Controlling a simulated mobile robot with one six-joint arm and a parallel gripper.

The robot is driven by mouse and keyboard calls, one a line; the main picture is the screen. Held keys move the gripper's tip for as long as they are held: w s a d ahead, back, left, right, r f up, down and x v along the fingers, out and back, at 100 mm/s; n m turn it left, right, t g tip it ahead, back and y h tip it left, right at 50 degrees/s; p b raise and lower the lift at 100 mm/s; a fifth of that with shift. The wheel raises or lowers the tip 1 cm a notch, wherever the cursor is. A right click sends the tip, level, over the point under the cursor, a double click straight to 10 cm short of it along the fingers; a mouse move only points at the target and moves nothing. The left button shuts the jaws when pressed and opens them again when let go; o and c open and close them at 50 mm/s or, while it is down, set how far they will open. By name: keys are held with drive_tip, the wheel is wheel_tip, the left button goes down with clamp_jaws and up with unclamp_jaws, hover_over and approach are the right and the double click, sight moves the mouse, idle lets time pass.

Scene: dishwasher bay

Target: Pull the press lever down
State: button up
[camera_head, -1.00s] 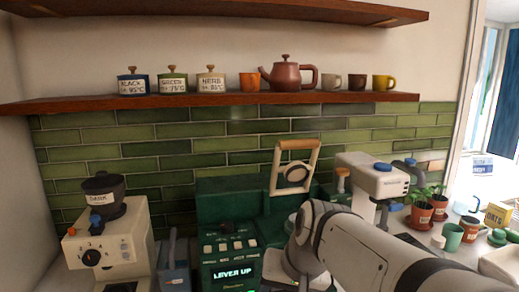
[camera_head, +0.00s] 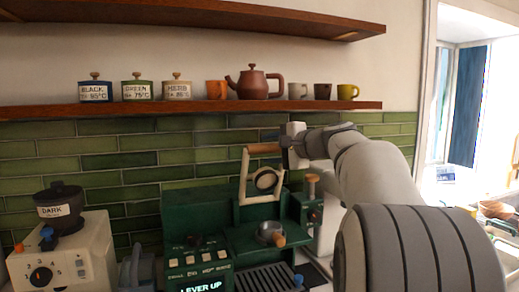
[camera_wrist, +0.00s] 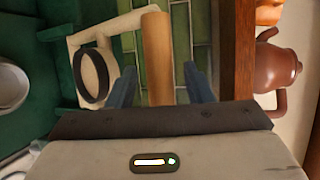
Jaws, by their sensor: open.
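The press lever (camera_head: 246,180) is a cream frame with a wooden crossbar handle (camera_head: 264,148), standing raised above the green machine (camera_head: 200,220). The machine's display reads "LEVER UP". My gripper (camera_head: 288,150) is at the right end of the handle in the head view; its fingers are hard to make out there. In the wrist view my gripper (camera_wrist: 161,85) is open, with its two blue-grey fingers apart. The wooden handle (camera_wrist: 156,55) lies between them, with a gap on both sides. The lever's dark ring (camera_wrist: 92,78) shows left of the handle.
A shelf (camera_head: 190,109) with a brown teapot (camera_head: 254,84), jars and cups runs above the lever. A cream grinder (camera_head: 65,255) stands at left. A small wooden-handled cup (camera_head: 270,234) sits on the machine. My arm hides much of the right side.

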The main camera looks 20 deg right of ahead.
drive_tip(key=shift+x, duration=1.6)
drive_tip(key=shift+c, duration=0.4)
